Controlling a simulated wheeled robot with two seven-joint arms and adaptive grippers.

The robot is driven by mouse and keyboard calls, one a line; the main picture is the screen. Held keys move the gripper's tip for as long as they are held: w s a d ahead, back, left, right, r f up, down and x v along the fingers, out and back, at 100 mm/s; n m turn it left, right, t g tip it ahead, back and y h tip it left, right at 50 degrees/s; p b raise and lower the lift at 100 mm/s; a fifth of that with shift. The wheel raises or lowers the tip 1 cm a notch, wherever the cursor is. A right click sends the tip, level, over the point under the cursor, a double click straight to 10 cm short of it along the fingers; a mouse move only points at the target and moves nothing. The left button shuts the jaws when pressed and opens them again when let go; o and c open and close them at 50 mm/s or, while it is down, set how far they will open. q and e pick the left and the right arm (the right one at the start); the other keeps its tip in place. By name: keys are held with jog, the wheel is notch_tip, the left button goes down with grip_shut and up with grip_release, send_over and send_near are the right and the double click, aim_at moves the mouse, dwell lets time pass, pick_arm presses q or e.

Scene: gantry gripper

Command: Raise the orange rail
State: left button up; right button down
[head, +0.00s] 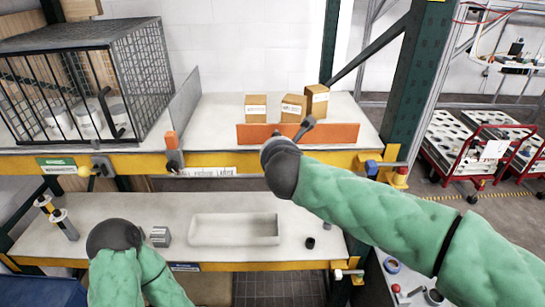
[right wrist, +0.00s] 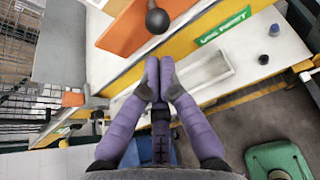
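The orange rail (head: 335,133) stands along the front edge of the upper shelf, in front of the cardboard boxes. A dark round knob (head: 308,122) on a short stem shows at the rail. In the right wrist view, the orange rail (right wrist: 128,28) lies at the top with the dark knob (right wrist: 157,20) in front of it. My right gripper (right wrist: 158,62) has its purple fingers together and empty, with the knob beyond their tips. In the head view its fingers are hidden behind the dark wrist. My left gripper (head: 114,234) is low at left over the lower shelf, its fingers hidden.
Several cardboard boxes (head: 293,108) stand behind the rail. A wire cage (head: 137,75) and a grey divider panel (head: 185,103) are to its left. A dark green post (head: 412,85) rises at right. A white tray (head: 235,229) sits on the lower shelf.

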pick_arm(q)
jog(key=shift+w+d+r, duration=0.1)
jog(key=shift+w+r, duration=0.1)
pick_arm(e)
notch_tip(320, 180, up, 6)
jog(key=s, duration=0.1)
jog(key=shift+d+r, duration=0.25)
jog(key=shift+d, duration=0.05)
